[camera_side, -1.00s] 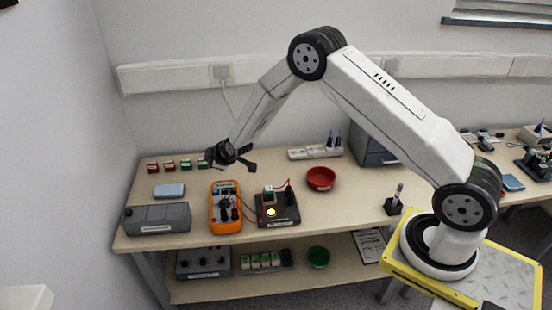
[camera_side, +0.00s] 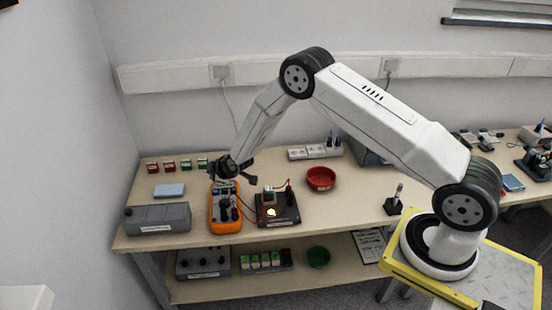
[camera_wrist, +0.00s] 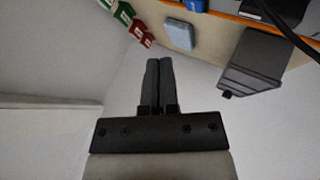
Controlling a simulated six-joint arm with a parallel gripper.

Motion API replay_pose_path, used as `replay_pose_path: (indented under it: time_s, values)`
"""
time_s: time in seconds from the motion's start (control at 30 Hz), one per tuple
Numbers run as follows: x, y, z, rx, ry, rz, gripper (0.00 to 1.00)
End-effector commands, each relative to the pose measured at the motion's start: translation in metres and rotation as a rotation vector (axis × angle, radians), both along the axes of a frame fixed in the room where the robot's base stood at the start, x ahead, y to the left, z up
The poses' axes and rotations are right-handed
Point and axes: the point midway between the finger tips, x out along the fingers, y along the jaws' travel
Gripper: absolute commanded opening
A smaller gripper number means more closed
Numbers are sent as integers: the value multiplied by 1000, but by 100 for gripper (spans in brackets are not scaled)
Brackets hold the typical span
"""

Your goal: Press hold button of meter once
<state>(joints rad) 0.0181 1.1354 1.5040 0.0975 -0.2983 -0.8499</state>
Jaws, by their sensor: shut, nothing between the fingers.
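The orange meter (camera_side: 226,230) lies on the bench in the side view, with a dark dial and plugged leads on its face. The hold button cannot be picked out at this size. In the wrist view my gripper (camera_wrist: 158,84) has its two dark fingers together, with nothing between them.
A black box with a lit lamp (camera_side: 278,208) stands right of the meter, joined by leads. A grey case (camera_side: 158,218) and a light blue box (camera_side: 169,190) are to the left. A red bowl (camera_side: 321,179) is behind right. Red and green blocks (camera_side: 169,165) line the back.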

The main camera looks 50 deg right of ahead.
Motion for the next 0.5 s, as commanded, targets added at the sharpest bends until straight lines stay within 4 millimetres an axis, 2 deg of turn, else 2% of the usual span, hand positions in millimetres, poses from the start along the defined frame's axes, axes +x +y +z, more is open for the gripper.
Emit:
replay_pose_path:
  time_s: [0.2,0.5]
  values:
    - [0,0,-22,0,1,0,0]
    - [0,0,-37,-1,0,-1,0]
